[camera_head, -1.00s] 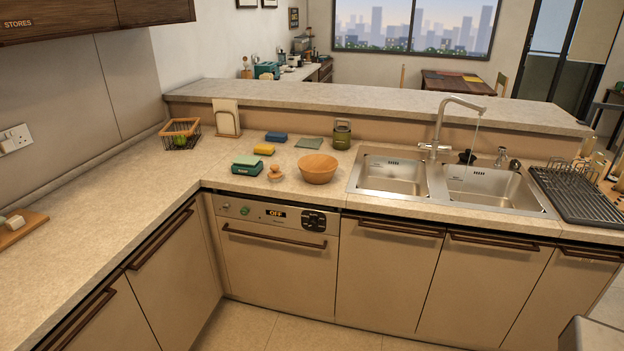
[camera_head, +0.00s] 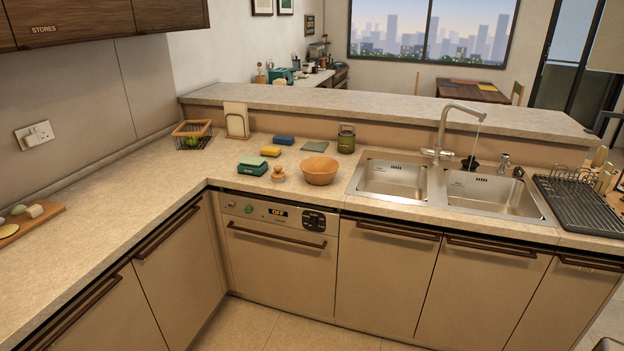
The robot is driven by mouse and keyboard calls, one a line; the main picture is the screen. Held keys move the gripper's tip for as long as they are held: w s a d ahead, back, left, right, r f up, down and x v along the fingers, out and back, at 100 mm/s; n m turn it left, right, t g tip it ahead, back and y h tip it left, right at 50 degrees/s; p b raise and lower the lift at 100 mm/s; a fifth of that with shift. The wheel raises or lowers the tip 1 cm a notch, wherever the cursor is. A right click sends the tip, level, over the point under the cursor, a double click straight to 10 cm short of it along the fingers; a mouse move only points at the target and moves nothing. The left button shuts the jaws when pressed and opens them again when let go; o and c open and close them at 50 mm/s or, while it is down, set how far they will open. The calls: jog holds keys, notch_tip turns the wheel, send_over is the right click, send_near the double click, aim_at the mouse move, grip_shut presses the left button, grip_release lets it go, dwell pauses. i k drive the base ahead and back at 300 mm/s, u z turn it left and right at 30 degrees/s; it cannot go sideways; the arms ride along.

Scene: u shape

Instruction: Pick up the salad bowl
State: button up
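The salad bowl (camera_head: 320,171) is a round, light-brown wooden bowl. It stands upright on the counter above the dishwasher, just left of the sink, and looks empty. My gripper is not in view, so I cannot see its state. Nothing covers the bowl.
A small wooden brush (camera_head: 278,173) and a green scale-like box (camera_head: 252,165) stand left of the bowl. The double sink (camera_head: 440,187) with running tap is to the right. A raised ledge (camera_head: 380,108) runs behind. The left counter (camera_head: 110,205) is mostly clear.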

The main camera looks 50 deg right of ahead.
aim_at(317, 170)
jog(key=z, duration=0.15)
jog(key=i, duration=0.95)
jog(key=u, duration=0.1)
